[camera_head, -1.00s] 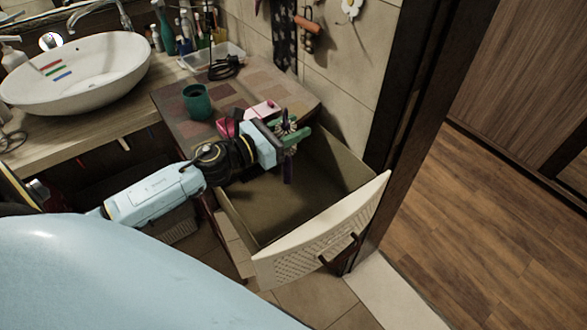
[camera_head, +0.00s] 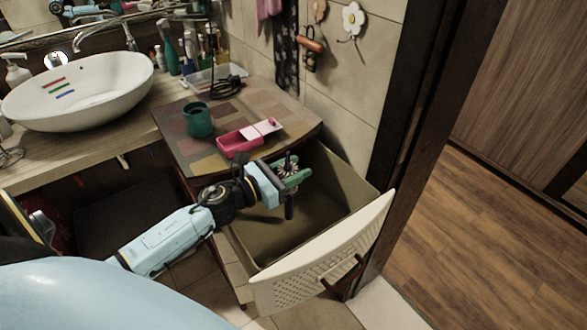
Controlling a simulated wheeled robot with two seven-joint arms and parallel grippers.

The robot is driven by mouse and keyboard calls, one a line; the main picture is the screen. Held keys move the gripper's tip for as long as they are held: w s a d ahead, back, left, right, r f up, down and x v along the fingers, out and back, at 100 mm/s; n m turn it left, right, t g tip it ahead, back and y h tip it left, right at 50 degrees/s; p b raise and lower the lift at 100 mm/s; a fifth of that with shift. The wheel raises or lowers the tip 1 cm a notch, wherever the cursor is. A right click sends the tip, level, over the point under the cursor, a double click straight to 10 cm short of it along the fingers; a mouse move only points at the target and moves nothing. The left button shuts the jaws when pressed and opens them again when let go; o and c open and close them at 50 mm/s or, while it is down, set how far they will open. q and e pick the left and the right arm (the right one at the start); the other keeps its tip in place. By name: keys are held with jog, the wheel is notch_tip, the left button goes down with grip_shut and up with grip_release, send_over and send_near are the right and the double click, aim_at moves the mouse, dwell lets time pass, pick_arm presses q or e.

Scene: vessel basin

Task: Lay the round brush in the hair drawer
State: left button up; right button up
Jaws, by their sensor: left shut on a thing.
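The hair drawer (camera_head: 318,262) is pulled open below the patterned counter top, and its inside looks empty where I can see it. My left gripper (camera_head: 293,181) reaches over the drawer's back part from the left. Its green fingers are shut on the round brush (camera_head: 289,206), which is dark and hangs roughly upright with its lower end over the drawer opening. Part of the brush is hidden by the fingers. Whether its tip touches the drawer floor I cannot tell. My right gripper is not in view.
On the counter above the drawer (camera_head: 235,107) stand a green cup (camera_head: 198,120) and an open pink box (camera_head: 240,140). A white basin (camera_head: 80,88) is at the left. A tiled wall and dark door frame (camera_head: 425,110) bound the drawer's right side.

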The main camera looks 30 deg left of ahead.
pick_arm(q)
jog(key=shift+f+b, duration=0.35)
jog(key=o, duration=1.3)
jog(key=shift+f, duration=0.1)
jog(key=shift+c, duration=0.2)
jog(key=shift+r+p, duration=0.2)
jog(key=shift+p, duration=0.15)
jog(key=shift+r+p, duration=0.4)
jog(key=shift+r, duration=0.05)
jog(key=b+v, duration=0.1)
jog(key=v, duration=1.1)
jog(key=shift+b, duration=0.3)
jog(key=shift+r, duration=0.1)
